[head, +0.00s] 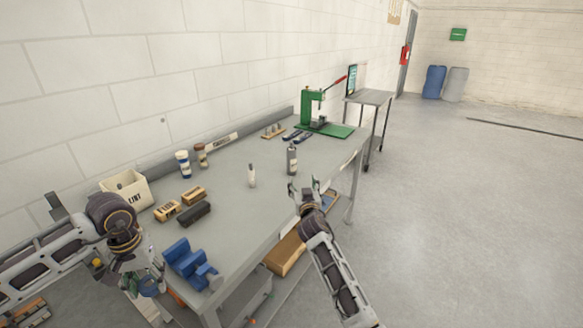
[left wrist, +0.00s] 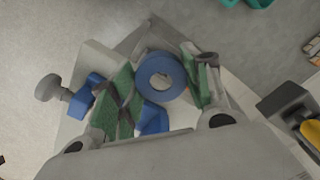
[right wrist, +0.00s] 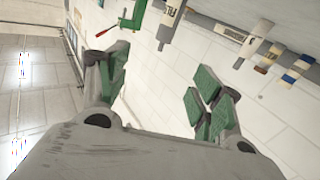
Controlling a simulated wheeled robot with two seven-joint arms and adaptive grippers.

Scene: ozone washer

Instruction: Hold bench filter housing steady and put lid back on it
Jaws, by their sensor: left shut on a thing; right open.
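A dark grey cylinder with a white label, seemingly the filter housing (head: 292,161), stands upright on the bench. The right wrist view shows it with letters like "FIL" (right wrist: 168,24). My left gripper (left wrist: 160,85) is shut on a round blue piece with a pale centre, seemingly the lid (left wrist: 160,70). In the head view my left gripper (head: 143,280) holds this piece low, at the bench's near left end, far from the housing. My right gripper (head: 304,187) is open and empty near the bench's right edge, in front of the housing and apart from it.
A blue vise (head: 190,264) is close right of my left gripper. A small pale bottle (head: 252,175) stands left of the housing. Two jars (head: 183,163), a LINT bin (head: 138,192) and small blocks (head: 195,213) occupy the left side. A green press (head: 315,112) stands behind.

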